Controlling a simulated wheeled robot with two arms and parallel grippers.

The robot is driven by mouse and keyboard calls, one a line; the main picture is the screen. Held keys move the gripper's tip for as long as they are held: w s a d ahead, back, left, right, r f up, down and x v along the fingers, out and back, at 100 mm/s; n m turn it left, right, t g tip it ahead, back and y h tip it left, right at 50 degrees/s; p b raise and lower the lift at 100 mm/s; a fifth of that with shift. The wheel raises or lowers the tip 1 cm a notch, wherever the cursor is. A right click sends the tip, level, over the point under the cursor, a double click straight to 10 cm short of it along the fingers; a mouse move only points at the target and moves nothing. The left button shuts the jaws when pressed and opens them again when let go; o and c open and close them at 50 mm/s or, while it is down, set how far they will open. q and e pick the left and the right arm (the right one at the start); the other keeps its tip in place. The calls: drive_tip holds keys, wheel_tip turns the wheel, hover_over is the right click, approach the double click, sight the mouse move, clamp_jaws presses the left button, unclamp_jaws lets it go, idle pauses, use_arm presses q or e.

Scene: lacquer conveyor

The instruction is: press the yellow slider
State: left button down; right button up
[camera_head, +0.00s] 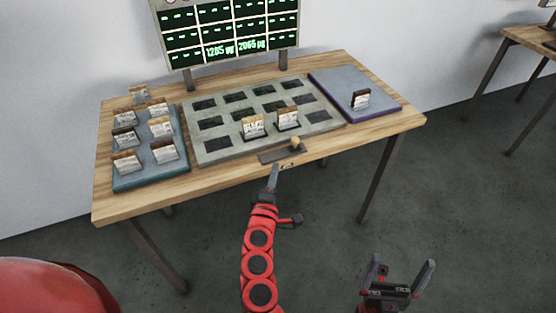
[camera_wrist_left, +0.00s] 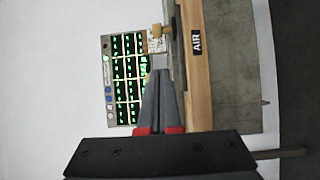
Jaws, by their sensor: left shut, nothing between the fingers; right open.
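The yellow slider (camera_head: 295,142) is a small yellow knob on a dark plate at the front edge of the table. My left gripper (camera_head: 275,167) is shut and empty, in front of the table edge and slightly left of the knob in the head view. My right gripper (camera_head: 404,262) is open and empty, low in front of the table.
A grey board (camera_head: 218,156) with dark slots holds two upright cards. A teal-edged tray (camera_head: 145,182) on the left holds several cards; a purple-edged tray (camera_head: 340,82) on the right holds one. A display (camera_head: 226,30) stands behind.

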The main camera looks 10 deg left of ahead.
use_arm(q)
drive_tip(key=s, duration=0.3)
drive_tip(key=shift+s+a, duration=0.1)
drive_tip(key=shift+s, duration=0.25)
drive_tip(key=shift+r, duration=0.1)
drive_tip(key=shift+a, duration=0.1)
